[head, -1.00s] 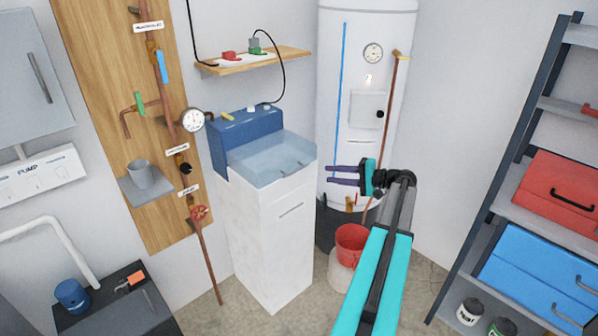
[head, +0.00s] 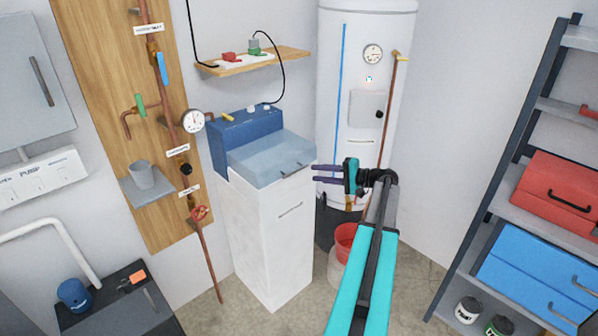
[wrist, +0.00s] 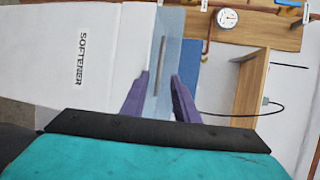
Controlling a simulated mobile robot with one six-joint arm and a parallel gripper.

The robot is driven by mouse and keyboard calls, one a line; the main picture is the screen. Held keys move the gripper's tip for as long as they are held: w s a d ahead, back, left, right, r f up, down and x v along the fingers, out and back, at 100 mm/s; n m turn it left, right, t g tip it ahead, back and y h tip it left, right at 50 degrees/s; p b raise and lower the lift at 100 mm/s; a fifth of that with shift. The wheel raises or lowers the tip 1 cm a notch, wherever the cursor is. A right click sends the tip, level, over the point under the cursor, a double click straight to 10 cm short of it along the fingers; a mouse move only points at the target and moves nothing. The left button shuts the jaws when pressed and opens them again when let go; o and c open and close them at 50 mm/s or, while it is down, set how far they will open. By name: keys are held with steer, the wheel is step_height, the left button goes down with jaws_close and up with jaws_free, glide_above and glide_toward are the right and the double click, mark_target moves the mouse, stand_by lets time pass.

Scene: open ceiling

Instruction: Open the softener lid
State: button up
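The softener (head: 268,235) is a white cabinet with a blue control head (head: 243,135) at its back. Its translucent pale-blue lid (head: 262,158) lies closed on top, with a slim handle (head: 296,170) near the front edge. My gripper (head: 316,173) is just right of the lid's front right corner, fingers pointing left toward it. In the wrist view the two purple fingers (wrist: 160,78) are spread apart, with the lid (wrist: 168,40) and its handle (wrist: 163,62) seen between and beyond them. Whether they touch the lid cannot be told.
A white tank (head: 345,75) stands behind my gripper, with a red bucket (head: 345,238) below. A wall shelf (head: 285,58) with a black cable hangs above the softener. A pipe board (head: 115,60) is left, and a shelving rack (head: 500,165) is right.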

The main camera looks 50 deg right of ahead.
steer(key=p+x, duration=0.2)
steer(key=x, duration=0.6)
steer(key=shift+f, duration=0.15)
jaws_close()
